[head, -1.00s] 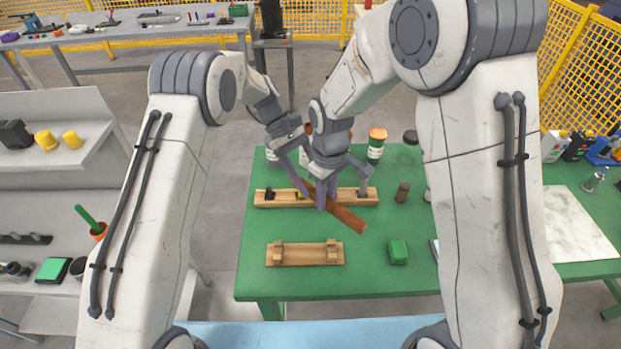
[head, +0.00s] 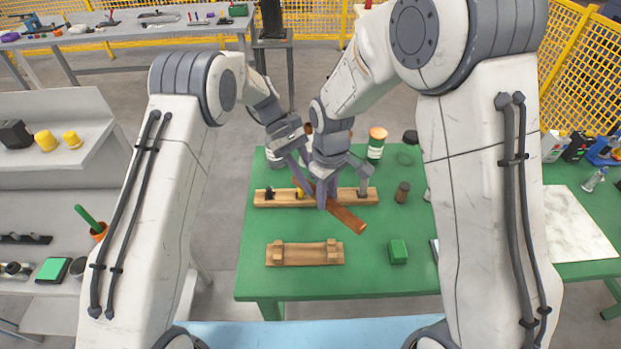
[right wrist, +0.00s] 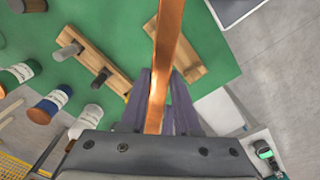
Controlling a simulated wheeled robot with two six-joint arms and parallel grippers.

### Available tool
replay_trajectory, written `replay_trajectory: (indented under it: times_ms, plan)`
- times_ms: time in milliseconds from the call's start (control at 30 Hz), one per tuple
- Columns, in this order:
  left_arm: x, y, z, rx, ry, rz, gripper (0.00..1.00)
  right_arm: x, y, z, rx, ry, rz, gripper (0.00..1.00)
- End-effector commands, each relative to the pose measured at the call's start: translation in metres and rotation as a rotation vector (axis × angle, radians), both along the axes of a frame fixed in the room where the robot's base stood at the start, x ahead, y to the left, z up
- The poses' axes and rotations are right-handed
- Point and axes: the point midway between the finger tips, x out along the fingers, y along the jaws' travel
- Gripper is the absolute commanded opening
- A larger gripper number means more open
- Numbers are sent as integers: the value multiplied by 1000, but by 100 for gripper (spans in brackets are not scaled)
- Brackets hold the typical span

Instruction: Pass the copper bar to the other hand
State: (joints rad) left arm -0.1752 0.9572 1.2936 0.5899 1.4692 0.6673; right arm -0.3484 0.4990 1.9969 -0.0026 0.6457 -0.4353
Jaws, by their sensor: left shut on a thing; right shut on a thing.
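The copper bar (head: 346,218) is held tilted above the green table, its near end pointing down and to the right in the head view. My right gripper (head: 325,203) is shut on it around its middle part. In the right wrist view the bar (right wrist: 167,45) runs between the purple-grey fingers (right wrist: 160,108) and up out of the picture. My left gripper (head: 305,188) is shut on the bar towards its far end, close beside the right gripper. The left fingertips are partly hidden by the right gripper.
Below stand a wooden rack with pegs (head: 262,202) and a smaller wooden cradle (head: 305,257) on the green table (head: 270,290). A green block (head: 398,251), a brown-capped jar (head: 402,192) and an orange-lidded container (head: 376,145) stand to the right. The table's front left is clear.

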Motion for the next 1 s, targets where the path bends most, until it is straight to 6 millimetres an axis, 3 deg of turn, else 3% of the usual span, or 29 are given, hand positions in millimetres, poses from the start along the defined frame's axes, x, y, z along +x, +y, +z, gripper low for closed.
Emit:
replay_trajectory:
  times_ms: [900, 933, 1000]
  plan:
    - [3, -6, 1, -9, -15, 6, 0, -2, 4, 1, 4, 3, 6, 0]
    - [3, -6, 2, -10, -14, 6, 0, -2, 4, 1, 5, 2, 6, 42]
    - [3, -5, 2, -8, -13, 5, 0, -2, 4, 1, 4, 1, 6, 65]
